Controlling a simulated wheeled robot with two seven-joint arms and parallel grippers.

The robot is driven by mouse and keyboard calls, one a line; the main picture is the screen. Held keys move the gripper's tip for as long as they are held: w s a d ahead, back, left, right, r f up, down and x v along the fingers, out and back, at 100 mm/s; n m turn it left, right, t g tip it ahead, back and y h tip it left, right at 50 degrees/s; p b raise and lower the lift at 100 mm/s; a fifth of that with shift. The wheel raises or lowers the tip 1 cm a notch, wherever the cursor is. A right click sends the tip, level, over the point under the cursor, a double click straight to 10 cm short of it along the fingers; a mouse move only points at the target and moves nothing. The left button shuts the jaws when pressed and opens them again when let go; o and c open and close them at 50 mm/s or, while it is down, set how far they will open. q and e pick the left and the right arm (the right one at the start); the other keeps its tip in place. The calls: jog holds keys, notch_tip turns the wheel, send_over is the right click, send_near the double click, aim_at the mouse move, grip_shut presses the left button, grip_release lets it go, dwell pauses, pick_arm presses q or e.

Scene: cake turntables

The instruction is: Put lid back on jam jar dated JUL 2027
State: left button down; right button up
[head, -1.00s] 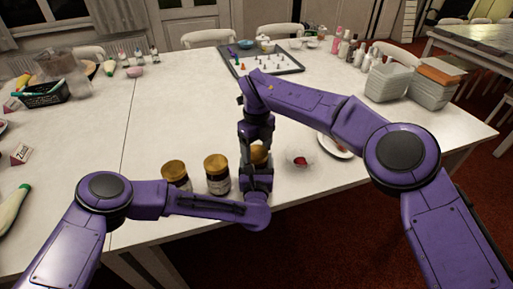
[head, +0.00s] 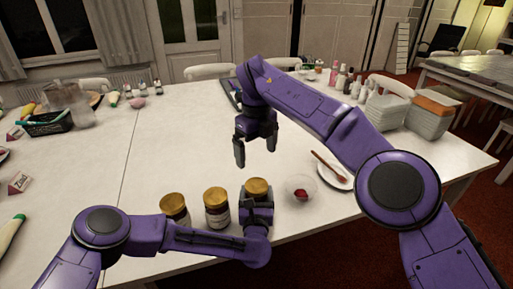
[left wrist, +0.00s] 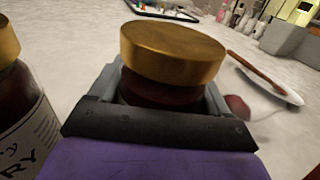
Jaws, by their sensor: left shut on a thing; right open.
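Three jam jars with gold lids stand in a row near the table's front edge: the left jar (head: 174,207), the middle jar (head: 217,208) and the right jar, whose gold lid (head: 256,187) sits on its top. My left gripper (head: 257,212) is shut around the right jar below the lid. In the left wrist view the right jar's lid (left wrist: 173,50) rests over dark red glass between the jaws. My right gripper (head: 255,150) is open and empty, above the table behind the jars. A neighbouring jar's label (left wrist: 22,140) shows "RY"; I can read no dates.
A clear dish with red jam (head: 301,194) stands right of the jars, beside a white plate (head: 335,181) with a wooden spoon. Stacked white containers (head: 388,112) and bottles stand at the back right. The table's middle left is clear.

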jog(key=shift+r, duration=0.45)
pick_arm(q)
grip_release()
jog(key=s+b, duration=0.1)
jog(key=s, duration=0.9)
jog(key=shift+s+a+b, duration=0.15)
jog(key=shift+s+b, duration=0.1)
jog(key=shift+b, duration=0.15)
pick_arm(e)
jog(key=shift+f, duration=0.9)
